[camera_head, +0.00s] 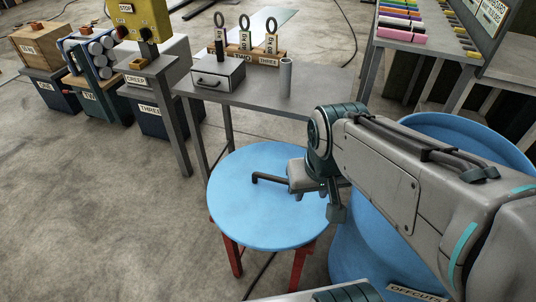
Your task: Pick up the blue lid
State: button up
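The blue lid (250,217) is a large round disc lying flat on a stand with red legs (299,268). A dark bent bar (268,179), which looks like its handle, stands on its upper side near the middle. My gripper (297,188) reaches in from the right, low over the lid, at the right end of this bar. The right part of the bar is hidden behind the gripper. I cannot tell whether the fingers are closed around the bar or only beside it.
A large blue drum (365,250) labelled OFFCUTS stands right of the lid, partly behind my arm. A grey table (262,90) behind holds a drawer box (219,76), a grey cylinder (285,80) and tagged rings. Labelled bins stand at left. The left floor is clear.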

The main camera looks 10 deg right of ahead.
aim_at(249, 199)
jog(key=z, duration=3.9)
jog(key=k, duration=2.3)
jog(key=u, duration=1.7)
jog(key=i, duration=0.5)
jog(key=u, duration=0.05)
